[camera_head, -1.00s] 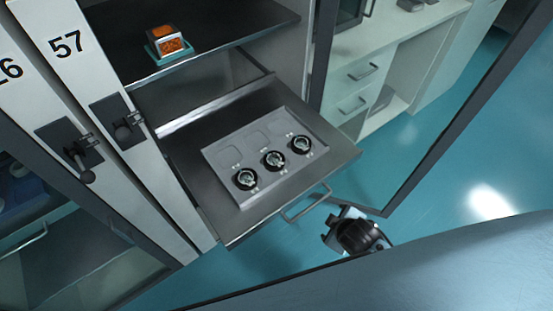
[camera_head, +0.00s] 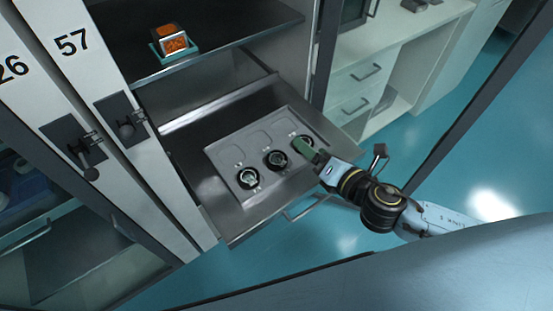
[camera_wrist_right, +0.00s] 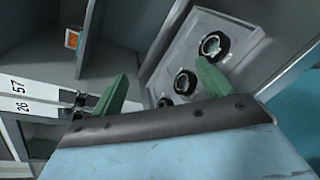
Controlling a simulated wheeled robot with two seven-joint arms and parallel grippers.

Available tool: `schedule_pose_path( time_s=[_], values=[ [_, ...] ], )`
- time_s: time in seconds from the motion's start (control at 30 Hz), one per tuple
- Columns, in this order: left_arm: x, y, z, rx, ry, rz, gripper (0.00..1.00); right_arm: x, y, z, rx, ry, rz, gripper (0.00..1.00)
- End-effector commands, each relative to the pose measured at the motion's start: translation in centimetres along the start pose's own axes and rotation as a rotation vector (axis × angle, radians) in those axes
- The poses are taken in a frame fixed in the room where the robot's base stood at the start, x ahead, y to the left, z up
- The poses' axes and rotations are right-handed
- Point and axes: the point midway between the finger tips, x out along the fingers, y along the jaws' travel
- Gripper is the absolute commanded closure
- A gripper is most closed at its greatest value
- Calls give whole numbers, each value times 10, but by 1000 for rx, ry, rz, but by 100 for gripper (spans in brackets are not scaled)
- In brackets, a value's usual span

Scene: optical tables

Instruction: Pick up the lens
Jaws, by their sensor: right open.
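Three round lenses with black rims sit in a grey tray (camera_head: 222,155) in the pulled-out drawer. They are the left lens (camera_head: 248,178), the middle lens (camera_head: 275,160) and the right lens (camera_head: 302,142), partly hidden by my right gripper (camera_head: 308,150). In the right wrist view the lenses show in a slanted row, the nearest to the upper finger being one lens (camera_wrist_right: 214,45). My left gripper is not in view.
The open drawer (camera_head: 215,215) has a front handle (camera_head: 306,207). An orange box in a teal holder (camera_head: 173,43) stands on the shelf above. A dark door frame edge (camera_head: 460,105) rises to the right of my right arm. Cabinet 57 is at the left.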

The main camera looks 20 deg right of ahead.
Motion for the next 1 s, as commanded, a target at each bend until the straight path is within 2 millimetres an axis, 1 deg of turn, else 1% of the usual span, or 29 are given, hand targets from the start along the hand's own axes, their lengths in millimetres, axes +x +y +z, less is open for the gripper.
schedule_pose_path(
  time_s=[0.03, 0.1, 0.2, 0.3, 0.37, 0.47, 0.57, 0.7, 0.8, 1.0],
  values=[
    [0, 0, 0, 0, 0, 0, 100, 2, -4, -3, -194, 53, 59, 21],
    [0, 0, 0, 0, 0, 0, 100, 0, -12, -13, -446, 131, 142, 21],
    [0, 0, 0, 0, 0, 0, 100, -7, -27, -25, -716, 225, 233, 21],
    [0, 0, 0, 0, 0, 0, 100, -13, -39, -32, -869, 285, 287, 21],
    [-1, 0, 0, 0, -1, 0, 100, -13, -43, -34, -913, 304, 302, 21],
    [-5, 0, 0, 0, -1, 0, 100, -4, -43, -39, -935, 311, 311, 21],
    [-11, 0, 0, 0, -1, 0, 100, 11, -38, -44, -933, 309, 313, 21],
    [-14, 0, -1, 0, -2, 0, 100, 37, -35, -55, -931, 308, 313, 21],
    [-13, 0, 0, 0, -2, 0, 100, 50, -35, -62, -929, 310, 311, 21],
    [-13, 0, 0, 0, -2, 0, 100, 62, -34, -68, -929, 310, 310, 21]
  ],
)
